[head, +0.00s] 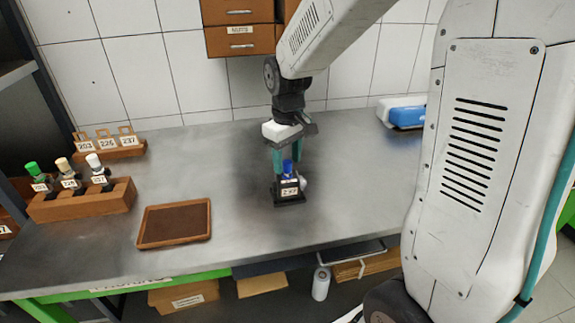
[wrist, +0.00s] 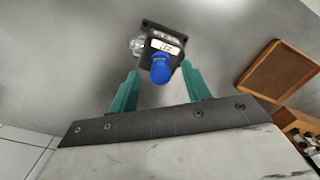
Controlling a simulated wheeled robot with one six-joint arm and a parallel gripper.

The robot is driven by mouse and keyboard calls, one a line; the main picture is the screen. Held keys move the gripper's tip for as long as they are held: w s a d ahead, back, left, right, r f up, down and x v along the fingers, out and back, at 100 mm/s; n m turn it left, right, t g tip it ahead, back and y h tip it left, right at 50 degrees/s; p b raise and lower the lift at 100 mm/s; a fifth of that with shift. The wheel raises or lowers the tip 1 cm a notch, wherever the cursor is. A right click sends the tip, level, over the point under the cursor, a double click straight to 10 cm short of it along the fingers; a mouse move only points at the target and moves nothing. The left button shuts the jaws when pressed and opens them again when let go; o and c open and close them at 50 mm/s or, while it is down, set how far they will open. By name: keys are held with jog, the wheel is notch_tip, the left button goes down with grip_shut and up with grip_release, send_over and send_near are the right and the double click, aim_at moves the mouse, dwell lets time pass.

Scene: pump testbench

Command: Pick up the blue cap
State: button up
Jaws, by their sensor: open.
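The blue cap (head: 287,166) sits on top of a small dark pump (head: 288,192) with a white number label, standing upright on the metal bench. The cap also shows in the wrist view (wrist: 161,68), with the pump body (wrist: 163,43) beyond it. My gripper (head: 288,170) points down over the pump, with its teal fingers apart. In the wrist view, the gripper (wrist: 158,84) has one finger on each side of the cap, with visible gaps. Nothing is held between the fingers. In the head view the fingers partly hide the pump's sides.
A brown tray (head: 174,224) lies empty left of the pump. A wooden rack (head: 82,201) at the left holds several pumps with green, cream and white caps. Behind it is a stand of numbered tags (head: 109,148). A blue and white object (head: 405,115) lies back right. Bench around the pump is clear.

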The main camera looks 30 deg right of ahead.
aim_at(287, 162)
grip_shut()
jog(key=shift+r, duration=0.1)
dwell(0.3)
jog(key=shift+r, duration=0.2)
notch_tip(287, 162, up, 3)
jog(key=s+a+r, duration=0.1)
jog(key=s, duration=1.5)
jog(key=shift+a+r, duration=0.15)
